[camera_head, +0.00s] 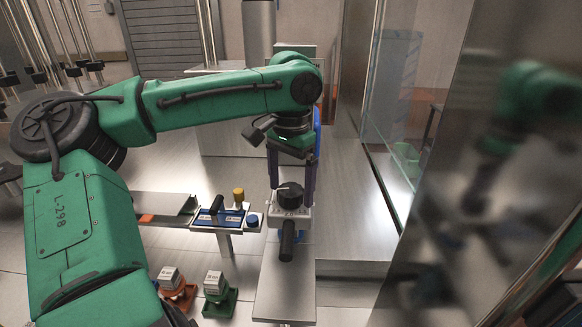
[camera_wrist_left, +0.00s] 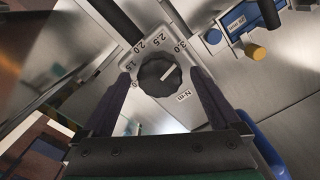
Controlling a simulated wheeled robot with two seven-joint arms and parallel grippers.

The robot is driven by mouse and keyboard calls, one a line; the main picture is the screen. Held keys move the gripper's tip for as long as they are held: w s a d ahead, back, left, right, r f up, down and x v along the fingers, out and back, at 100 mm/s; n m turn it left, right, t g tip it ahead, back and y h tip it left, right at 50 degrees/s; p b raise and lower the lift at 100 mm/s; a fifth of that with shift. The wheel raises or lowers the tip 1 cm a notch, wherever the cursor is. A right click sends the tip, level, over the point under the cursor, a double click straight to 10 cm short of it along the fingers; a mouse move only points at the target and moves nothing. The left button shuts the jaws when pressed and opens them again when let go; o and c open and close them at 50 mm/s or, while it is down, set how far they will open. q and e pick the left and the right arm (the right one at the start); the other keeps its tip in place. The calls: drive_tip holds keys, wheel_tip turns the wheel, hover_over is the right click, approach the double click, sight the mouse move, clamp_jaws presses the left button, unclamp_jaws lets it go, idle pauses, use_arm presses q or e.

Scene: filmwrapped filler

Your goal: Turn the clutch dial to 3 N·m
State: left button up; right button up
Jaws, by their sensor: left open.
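The clutch dial (camera_head: 290,198) is a dark round knob on a light grey housing above a dark handle (camera_head: 287,240). In the left wrist view the dial (camera_wrist_left: 158,78) has a white pointer line aimed right and slightly up, between the 3.0 and N·m markings; its exact reading is hard to tell. The scale runs round the dial's left and top, with 1.5, 2.0, 2.5 and 3.0 legible. My left gripper (camera_head: 291,188) points down, open, with one finger on each side of the dial. In the left wrist view the fingers (camera_wrist_left: 160,76) appear apart from the knob. My right gripper is out of view.
A blue tray (camera_head: 210,217) with a dark cylinder and a yellow-capped part stands left of the tool. Orange (camera_head: 178,290) and green (camera_head: 219,297) holders with white blocks sit lower left. Glass panels (camera_head: 395,120) rise on the right. The steel bench (camera_head: 345,190) is clear beside the tool.

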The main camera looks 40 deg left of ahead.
sight(291, 188)
use_arm(q)
wheel_tip(291, 188, up, 14)
drive_tip(key=shift+w, duration=0.1)
idle(0.5)
